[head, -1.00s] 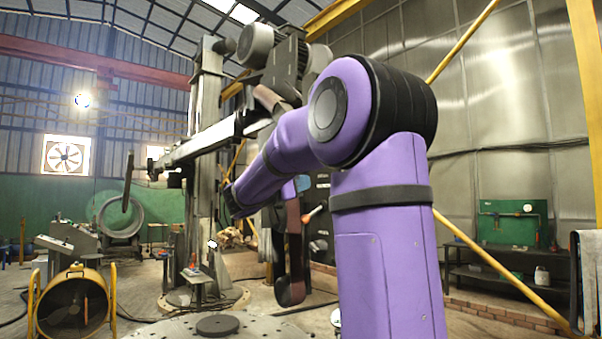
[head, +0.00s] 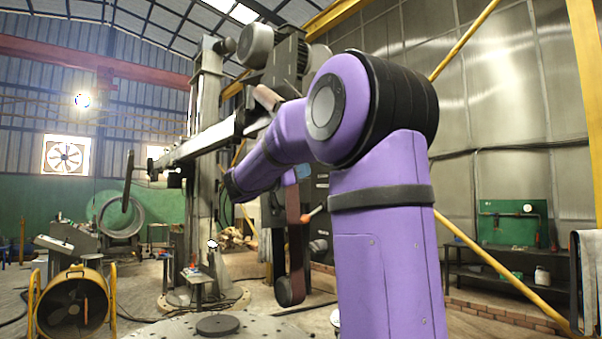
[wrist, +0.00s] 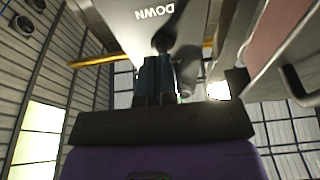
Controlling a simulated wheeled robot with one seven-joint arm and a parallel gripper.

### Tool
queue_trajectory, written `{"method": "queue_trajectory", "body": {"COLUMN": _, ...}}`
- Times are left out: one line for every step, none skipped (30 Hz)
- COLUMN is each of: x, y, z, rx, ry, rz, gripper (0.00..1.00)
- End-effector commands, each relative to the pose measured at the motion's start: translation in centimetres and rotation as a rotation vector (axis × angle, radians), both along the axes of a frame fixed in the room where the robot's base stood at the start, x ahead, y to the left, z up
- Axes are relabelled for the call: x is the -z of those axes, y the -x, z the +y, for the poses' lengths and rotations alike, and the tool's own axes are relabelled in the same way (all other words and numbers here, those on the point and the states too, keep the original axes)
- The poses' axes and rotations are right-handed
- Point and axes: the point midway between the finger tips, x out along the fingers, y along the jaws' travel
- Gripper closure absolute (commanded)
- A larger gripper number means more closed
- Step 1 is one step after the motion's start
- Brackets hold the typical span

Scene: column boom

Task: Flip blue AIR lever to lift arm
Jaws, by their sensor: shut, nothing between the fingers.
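In the wrist view, my gripper (wrist: 161,62) is shut and empty, its dark teal fingers close together. Its tips are close to a grey panel (wrist: 120,18) marked DOWN, which appears upside down. A small dark rounded part (wrist: 163,43) shows right at the fingertips; I cannot tell whether they touch it or whether it belongs to the lever. No clearly blue lever or AIR label can be made out. In the head view my purple arm hides the gripper. A lever with an orange-red grip (head: 312,215) sticks out beside a dark control unit there.
The tall column (head: 205,130) carries a long boom (head: 195,148) reaching left. A hanging brown-black strap-like part (head: 294,245) is close to my arm. A yellow drum fan (head: 73,304) stands at lower left. A workbench (head: 505,268) stands at right.

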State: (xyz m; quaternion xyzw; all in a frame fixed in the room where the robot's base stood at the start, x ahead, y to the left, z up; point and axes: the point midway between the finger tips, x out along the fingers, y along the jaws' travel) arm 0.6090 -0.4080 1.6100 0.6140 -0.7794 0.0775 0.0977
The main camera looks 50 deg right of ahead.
Motion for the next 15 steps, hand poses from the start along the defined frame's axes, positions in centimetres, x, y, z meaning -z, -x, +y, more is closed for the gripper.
{"method": "queue_trajectory", "body": {"x": -0.2, "y": 0.0, "z": 0.0, "rx": 0.000, "ry": 0.000, "rz": -0.001, "gripper": 1.00}}
{"method": "queue_trajectory", "body": {"x": -0.3, "y": 0.0, "z": 0.0, "rx": 0.000, "ry": 0.000, "rz": -0.001, "gripper": 1.00}}
{"method": "queue_trajectory", "body": {"x": -0.4, "y": 0.0, "z": 0.0, "rx": -0.001, "ry": 0.000, "rz": 0.000, "gripper": 1.00}}
{"method": "queue_trajectory", "body": {"x": -0.5, "y": 0.0, "z": 0.0, "rx": -0.001, "ry": 0.000, "rz": 0.000, "gripper": 1.00}}
{"method": "queue_trajectory", "body": {"x": -0.6, "y": 0.0, "z": 0.0, "rx": -0.001, "ry": 0.000, "rz": 0.000, "gripper": 1.00}}
{"method": "queue_trajectory", "body": {"x": -0.8, "y": 0.0, "z": 0.1, "rx": -0.001, "ry": 0.000, "rz": 0.000, "gripper": 1.00}}
{"method": "queue_trajectory", "body": {"x": -0.9, "y": 0.0, "z": 0.0, "rx": -0.001, "ry": 0.000, "rz": 0.000, "gripper": 1.00}}
{"method": "queue_trajectory", "body": {"x": -1.0, "y": 0.0, "z": 0.1, "rx": -0.001, "ry": 0.000, "rz": 0.000, "gripper": 1.00}}
{"method": "queue_trajectory", "body": {"x": -1.1, "y": 0.0, "z": 0.1, "rx": -0.001, "ry": 0.000, "rz": -0.001, "gripper": 1.00}}
{"method": "queue_trajectory", "body": {"x": -1.2, "y": 0.0, "z": 0.0, "rx": 0.000, "ry": 0.000, "rz": -0.001, "gripper": 1.00}}
{"method": "queue_trajectory", "body": {"x": -1.3, "y": 0.0, "z": 0.0, "rx": 0.000, "ry": 0.000, "rz": -0.001, "gripper": 1.00}}
{"method": "queue_trajectory", "body": {"x": -1.5, "y": 0.0, "z": 0.0, "rx": 0.000, "ry": 0.000, "rz": -0.001, "gripper": 1.00}}
{"method": "queue_trajectory", "body": {"x": -1.6, "y": 0.0, "z": 0.0, "rx": 0.000, "ry": 0.000, "rz": -0.001, "gripper": 1.00}}
{"method": "queue_trajectory", "body": {"x": -1.7, "y": 0.0, "z": 0.0, "rx": 0.000, "ry": 0.000, "rz": -0.001, "gripper": 1.00}}
{"method": "queue_trajectory", "body": {"x": -1.8, "y": 0.0, "z": 0.0, "rx": 0.000, "ry": 0.000, "rz": 0.000, "gripper": 1.00}}
